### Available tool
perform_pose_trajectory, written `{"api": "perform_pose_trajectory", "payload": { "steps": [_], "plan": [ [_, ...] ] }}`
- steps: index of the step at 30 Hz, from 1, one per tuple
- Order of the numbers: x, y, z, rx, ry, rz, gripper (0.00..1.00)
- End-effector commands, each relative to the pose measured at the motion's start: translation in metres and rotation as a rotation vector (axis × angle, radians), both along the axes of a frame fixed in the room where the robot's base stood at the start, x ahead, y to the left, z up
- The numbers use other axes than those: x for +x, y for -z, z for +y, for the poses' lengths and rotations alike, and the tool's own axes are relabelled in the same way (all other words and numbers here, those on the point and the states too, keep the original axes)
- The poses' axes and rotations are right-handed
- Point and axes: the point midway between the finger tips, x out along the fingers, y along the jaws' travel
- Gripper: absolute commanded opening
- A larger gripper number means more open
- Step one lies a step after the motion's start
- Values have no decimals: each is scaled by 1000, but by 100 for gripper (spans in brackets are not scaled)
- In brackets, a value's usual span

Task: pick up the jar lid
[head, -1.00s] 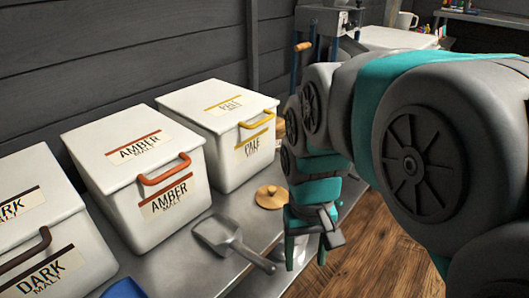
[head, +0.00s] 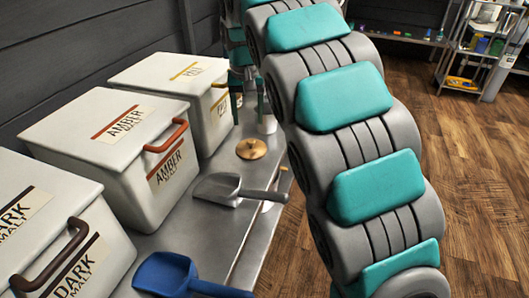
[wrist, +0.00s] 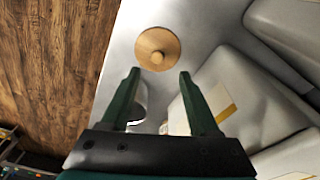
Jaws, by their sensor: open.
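The jar lid is a round, light wooden disc with a small knob (head: 251,149). It lies flat on the metal bench in the head view, in front of the pale malt bin. In the wrist view the lid (wrist: 152,38) is just beyond the fingertips, roughly centred between them. My gripper (wrist: 159,74) is open and empty, its two green fingers apart and not touching the lid.
The white pale malt bin (head: 211,118) and amber malt bin (head: 100,150) line the wall side. A grey scoop (head: 222,188) and a blue scoop (head: 166,270) lie on the bench (head: 205,232) nearer. A white vessel (head: 267,124) stands beside the gripper. Open floor lies right.

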Motion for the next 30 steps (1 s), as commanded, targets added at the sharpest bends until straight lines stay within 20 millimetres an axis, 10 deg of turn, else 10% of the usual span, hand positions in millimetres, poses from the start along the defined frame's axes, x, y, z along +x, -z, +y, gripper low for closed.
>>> {"api": "perform_pose_trajectory", "payload": {
  "steps": [30],
  "plan": [
    [11, 77, -3, 1, -2, -3, 60]
  ]
}}
